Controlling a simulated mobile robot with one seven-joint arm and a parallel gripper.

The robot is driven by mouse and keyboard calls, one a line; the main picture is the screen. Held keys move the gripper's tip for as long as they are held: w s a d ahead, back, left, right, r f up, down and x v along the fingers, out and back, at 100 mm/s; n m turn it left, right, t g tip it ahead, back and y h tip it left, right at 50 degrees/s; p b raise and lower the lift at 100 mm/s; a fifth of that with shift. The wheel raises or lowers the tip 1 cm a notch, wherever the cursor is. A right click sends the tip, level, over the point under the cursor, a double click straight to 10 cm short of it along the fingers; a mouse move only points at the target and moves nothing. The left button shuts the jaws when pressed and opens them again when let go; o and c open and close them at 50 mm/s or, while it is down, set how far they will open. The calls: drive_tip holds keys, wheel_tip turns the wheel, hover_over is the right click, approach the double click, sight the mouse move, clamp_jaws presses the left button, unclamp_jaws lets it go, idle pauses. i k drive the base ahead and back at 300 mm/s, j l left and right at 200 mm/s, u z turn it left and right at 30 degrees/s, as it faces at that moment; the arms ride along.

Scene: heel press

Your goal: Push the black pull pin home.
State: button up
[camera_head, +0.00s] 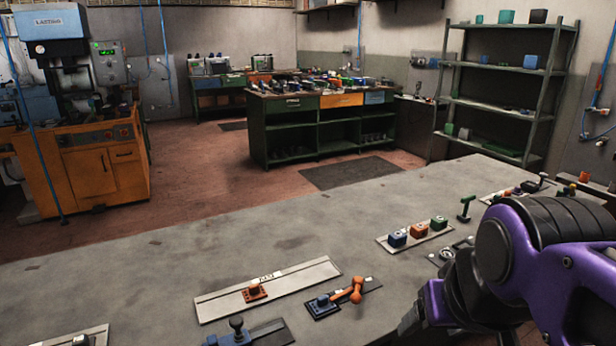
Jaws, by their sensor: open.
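A dark upright knob (236,322) stands on a small blue block on a dark plate at the bottom edge of the bench. It may be the black pull pin, but I cannot tell for certain. How far it is pushed in cannot be seen. My purple and dark arm comes in from the right, over the bench's right side and apart from both fittings. I cannot make out my gripper's fingers in this view.
The bench's left middle is clear.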

sight(236, 321)
drive_tip(key=u, duration=1.25)
drive_tip(key=k+j+z, duration=0.2)
drive_tip(key=i+j, duration=0.1)
drive_tip(key=i+l+z, duration=0.15)
drive_tip(key=l+z, duration=0.15)
drive_tip(key=l, duration=0.2)
drive_tip(key=i+j+u, duration=0.1)
drive_tip(key=j, duration=0.15)
drive_tip(key=j+u, duration=0.15)
drive_tip(key=i+j, duration=0.05)
drive_tip(key=j, duration=0.05)
